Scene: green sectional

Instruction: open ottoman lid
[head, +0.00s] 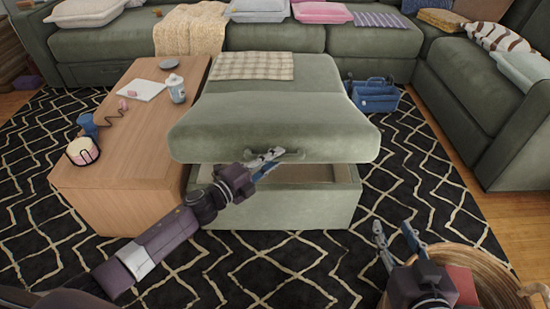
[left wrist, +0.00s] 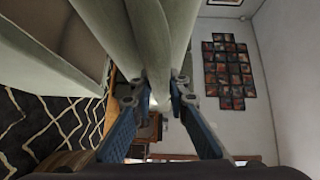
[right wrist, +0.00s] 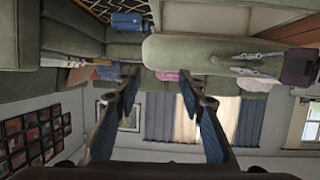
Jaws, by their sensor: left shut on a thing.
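The green ottoman has its lid (head: 275,125) raised at the front and tilted, with a gap above the base (head: 300,208). A light inner rim shows in the gap. A folded checked cloth (head: 252,66) lies on the back of the lid. My left gripper (head: 268,160) is at the lid's front edge, shut on the handle there. In the left wrist view the handle (left wrist: 158,85) is between its fingers. My right gripper (head: 398,240) is open and empty, in front and to the right of the ottoman. The lid also shows in the right wrist view (right wrist: 195,52).
A wooden side table (head: 110,180) with a bottle (head: 176,90), a round container (head: 82,151) and other small items stands left of the ottoman. A blue caddy (head: 376,97) is behind it to the right. A wicker basket (head: 490,275) is at the lower right. The sofa (head: 110,42) lines the back.

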